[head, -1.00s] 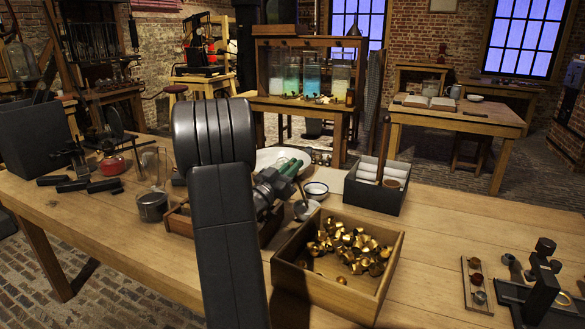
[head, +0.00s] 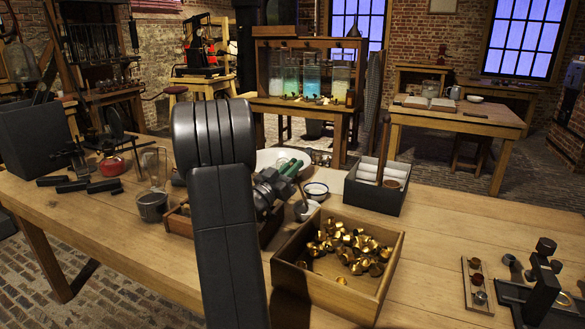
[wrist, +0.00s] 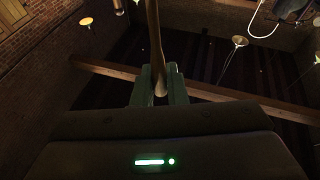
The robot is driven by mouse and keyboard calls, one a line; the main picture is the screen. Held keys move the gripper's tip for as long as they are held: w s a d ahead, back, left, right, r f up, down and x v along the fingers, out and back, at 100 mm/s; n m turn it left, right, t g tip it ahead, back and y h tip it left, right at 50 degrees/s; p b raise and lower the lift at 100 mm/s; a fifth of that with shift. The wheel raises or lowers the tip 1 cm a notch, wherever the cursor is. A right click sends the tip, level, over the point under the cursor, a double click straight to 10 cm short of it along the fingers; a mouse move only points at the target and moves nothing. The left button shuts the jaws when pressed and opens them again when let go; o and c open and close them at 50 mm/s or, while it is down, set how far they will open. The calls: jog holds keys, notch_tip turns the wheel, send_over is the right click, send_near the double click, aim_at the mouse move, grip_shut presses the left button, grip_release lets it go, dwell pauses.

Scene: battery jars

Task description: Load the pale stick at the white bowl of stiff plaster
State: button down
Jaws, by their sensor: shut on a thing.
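My gripper (head: 291,167) has green fingers and is over the middle of the table, partly behind my arm in the head view. In the wrist view my gripper (wrist: 159,72) is shut on the pale stick (wrist: 154,35). The stick's rounded end sits between the fingers and its shaft runs up out of the picture. A small white bowl (head: 316,189) with a dark rim stands just right of and below the fingers. What it holds is too small to tell.
An open wooden box (head: 387,268) of brass pieces stands in front of the bowl. A dark box (head: 367,196) with white rolls is to the right. A larger white dish (head: 266,157) lies behind my gripper. The table's right middle is clear.

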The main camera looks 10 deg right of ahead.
jog(key=shift+f, duration=0.25)
jog(key=shift+r+p, duration=2.35)
jog(key=shift+r, duration=1.35)
